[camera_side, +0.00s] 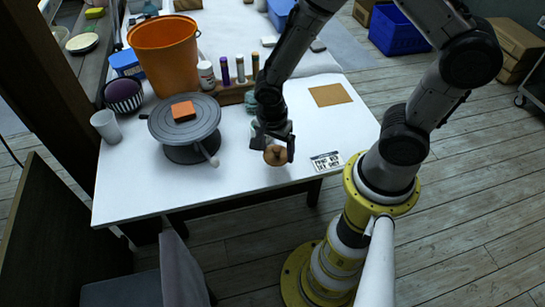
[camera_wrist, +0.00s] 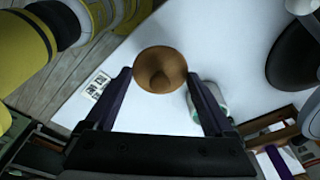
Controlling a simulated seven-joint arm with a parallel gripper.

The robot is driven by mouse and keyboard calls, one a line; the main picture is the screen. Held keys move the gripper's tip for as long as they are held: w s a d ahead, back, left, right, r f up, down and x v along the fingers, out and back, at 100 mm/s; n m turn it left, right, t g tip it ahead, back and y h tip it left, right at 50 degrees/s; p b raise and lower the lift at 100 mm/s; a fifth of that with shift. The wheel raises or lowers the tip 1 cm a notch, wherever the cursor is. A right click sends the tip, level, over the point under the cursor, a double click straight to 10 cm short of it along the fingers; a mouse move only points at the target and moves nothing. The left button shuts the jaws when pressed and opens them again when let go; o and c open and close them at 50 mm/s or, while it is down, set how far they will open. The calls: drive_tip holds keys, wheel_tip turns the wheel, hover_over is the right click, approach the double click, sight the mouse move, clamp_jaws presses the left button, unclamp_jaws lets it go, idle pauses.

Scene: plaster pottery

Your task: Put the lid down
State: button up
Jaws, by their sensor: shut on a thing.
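The lid is a round tan-brown disc with a knob on top. In the side view the lid (camera_side: 275,155) is at my gripper (camera_side: 273,148), over the white table near its front edge. In the wrist view the lid (camera_wrist: 160,69) lies between the two finger ends of my gripper (camera_wrist: 160,90), knob towards the camera. My gripper is shut on the lid. I cannot tell whether the lid's underside touches the table. A pale green and white pot (camera_wrist: 208,104) is partly hidden behind the right finger in the wrist view.
A grey turntable (camera_side: 185,120) with an orange block (camera_side: 183,111) stands to the left. A wooden rack (camera_side: 235,92) with bottles is behind. A printed card (camera_side: 327,162) and a tan square mat (camera_side: 330,95) lie to the right. The white table (camera_side: 150,190) is bare at front left.

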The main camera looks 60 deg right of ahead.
sight(272, 154)
drive_tip(key=shift+w+f, duration=0.55)
drive_tip(key=shift+f, duration=1.6)
drive_tip(key=shift+f, duration=0.1)
drive_tip(key=o, duration=1)
drive_tip(key=shift+o, duration=0.2)
